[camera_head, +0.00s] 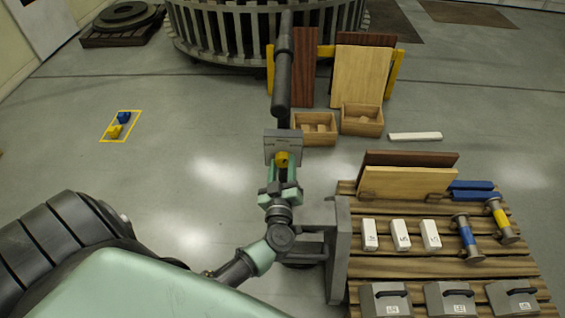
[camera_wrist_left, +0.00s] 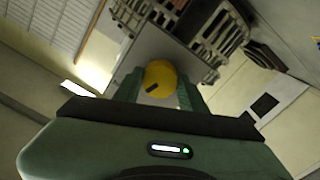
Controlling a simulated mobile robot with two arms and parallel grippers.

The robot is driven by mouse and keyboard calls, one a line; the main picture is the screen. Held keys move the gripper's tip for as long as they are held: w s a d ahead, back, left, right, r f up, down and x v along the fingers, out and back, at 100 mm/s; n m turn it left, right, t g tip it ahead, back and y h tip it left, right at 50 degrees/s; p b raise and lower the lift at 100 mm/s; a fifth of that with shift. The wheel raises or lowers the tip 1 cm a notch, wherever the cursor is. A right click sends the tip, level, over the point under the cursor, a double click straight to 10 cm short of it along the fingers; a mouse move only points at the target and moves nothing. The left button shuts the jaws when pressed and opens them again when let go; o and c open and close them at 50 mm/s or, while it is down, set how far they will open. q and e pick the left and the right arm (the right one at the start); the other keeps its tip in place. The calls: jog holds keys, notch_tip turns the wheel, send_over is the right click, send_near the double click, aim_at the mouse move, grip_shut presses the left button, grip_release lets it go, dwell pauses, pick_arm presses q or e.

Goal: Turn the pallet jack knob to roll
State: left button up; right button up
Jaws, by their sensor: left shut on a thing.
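The yellow knob (camera_head: 282,160) sits on the grey plate (camera_head: 270,146) of the pallet jack, below its long dark handle (camera_head: 281,85). My left gripper (camera_head: 281,174) reaches up to the knob from below and is shut on it. In the left wrist view the round knob (camera_wrist_left: 160,72) lies between my two green fingers, with a short dark mark on its face toward the lower left. Any label around the knob is not readable. My right gripper is not in view.
The wooden pallet (camera_head: 440,266) right of my arm holds white blocks (camera_head: 401,236), grey weights with handles (camera_head: 450,301), blue and yellow spools and boards. Wooden bins (camera_head: 361,120) stand behind. A yellow floor outline (camera_head: 104,138) holds two small objects.

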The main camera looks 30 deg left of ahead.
pick_arm(q)
jog(key=n, duration=0.3)
jog(key=shift+n, duration=0.3)
jog(key=shift+f, duration=0.1)
dwell(0.4)
jog(key=o, duration=1.4)
jog(key=shift+c, duration=0.2)
jog(key=v, duration=0.8)
jog(key=shift+b, duration=0.35)
